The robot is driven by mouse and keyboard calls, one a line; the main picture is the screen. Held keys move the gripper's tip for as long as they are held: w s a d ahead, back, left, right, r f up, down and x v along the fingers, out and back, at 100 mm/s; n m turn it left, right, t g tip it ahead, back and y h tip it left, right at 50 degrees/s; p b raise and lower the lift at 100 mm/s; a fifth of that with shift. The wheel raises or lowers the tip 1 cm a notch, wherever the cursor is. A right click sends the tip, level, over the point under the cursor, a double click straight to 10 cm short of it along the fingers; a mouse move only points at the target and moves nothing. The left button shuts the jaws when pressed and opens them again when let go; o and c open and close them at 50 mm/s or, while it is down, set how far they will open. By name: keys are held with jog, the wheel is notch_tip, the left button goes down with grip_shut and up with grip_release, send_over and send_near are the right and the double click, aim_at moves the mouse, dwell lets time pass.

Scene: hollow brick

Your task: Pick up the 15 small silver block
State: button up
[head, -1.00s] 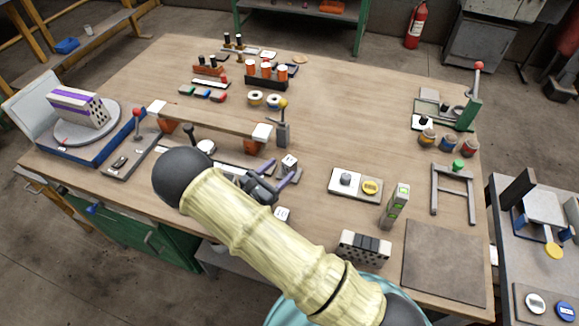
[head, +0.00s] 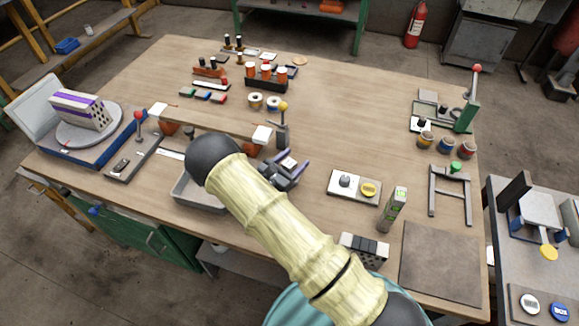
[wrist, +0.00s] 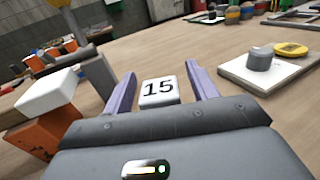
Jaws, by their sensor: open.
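The small silver block marked 15 (wrist: 159,91) sits on the wooden table, and in the wrist view it shows between my two purple fingers. It also shows as a small pale block in the head view (head: 288,162). My gripper (wrist: 158,80) is open, with one finger on each side of the block and a gap visible beside it. In the head view my gripper (head: 289,168) is low over the middle of the table.
A white plate (head: 343,194) with a grey knob and a yellow disc lies to the right. A plank with white end blocks (head: 262,135) on orange supports stands to the left, close to my gripper. A grey tray (head: 196,192) is partly behind my arm.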

jog(key=shift+c, duration=0.5)
grip_shut()
jog(key=shift+r, duration=0.15)
notch_tip(320, 180, up, 10)
jog(key=shift+f+b, duration=0.15)
jog(key=shift+b, duration=0.35)
dwell(0.4)
